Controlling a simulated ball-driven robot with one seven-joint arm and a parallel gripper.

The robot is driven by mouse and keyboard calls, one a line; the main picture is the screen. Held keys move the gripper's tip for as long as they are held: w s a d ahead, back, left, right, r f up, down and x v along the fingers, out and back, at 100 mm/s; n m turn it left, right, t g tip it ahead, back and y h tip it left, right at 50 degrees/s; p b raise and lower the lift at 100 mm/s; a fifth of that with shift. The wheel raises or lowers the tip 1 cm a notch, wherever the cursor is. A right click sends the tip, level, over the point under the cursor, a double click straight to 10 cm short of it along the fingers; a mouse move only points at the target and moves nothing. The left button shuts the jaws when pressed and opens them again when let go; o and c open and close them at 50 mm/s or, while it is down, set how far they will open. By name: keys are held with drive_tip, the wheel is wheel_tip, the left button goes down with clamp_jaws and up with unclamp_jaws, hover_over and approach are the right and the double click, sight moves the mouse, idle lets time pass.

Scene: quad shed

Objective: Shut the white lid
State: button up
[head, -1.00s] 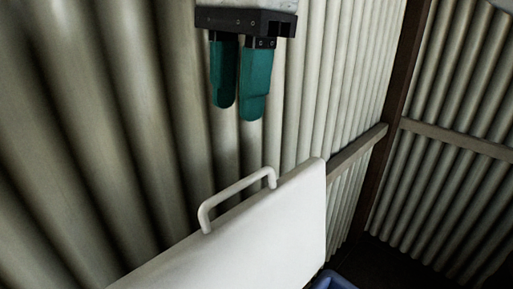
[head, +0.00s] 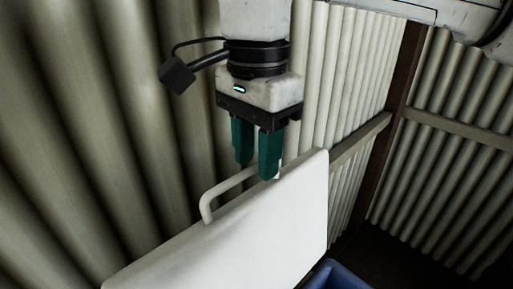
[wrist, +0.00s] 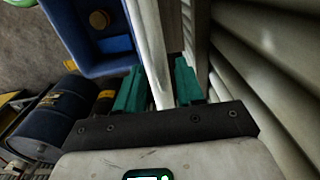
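The white lid (head: 265,215) stands raised on edge, near the corrugated wall, with its broad face toward the camera in the head view. Its white bar handle (head: 212,197) is at the top edge, on the wall side. My gripper (head: 257,172) points down at that top edge, by the right end of the handle, which the fingers partly hide. In the wrist view the lid (wrist: 150,45) shows edge-on between the two teal fingers of my gripper (wrist: 158,68). The fingers are apart; whether either touches the lid or handle I cannot tell.
A blue drum (wrist: 57,108) stands farther left there. The corrugated wall (wrist: 255,75) is close on the right.

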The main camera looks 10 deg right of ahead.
clamp_jaws()
idle(0.4)
idle(0.4)
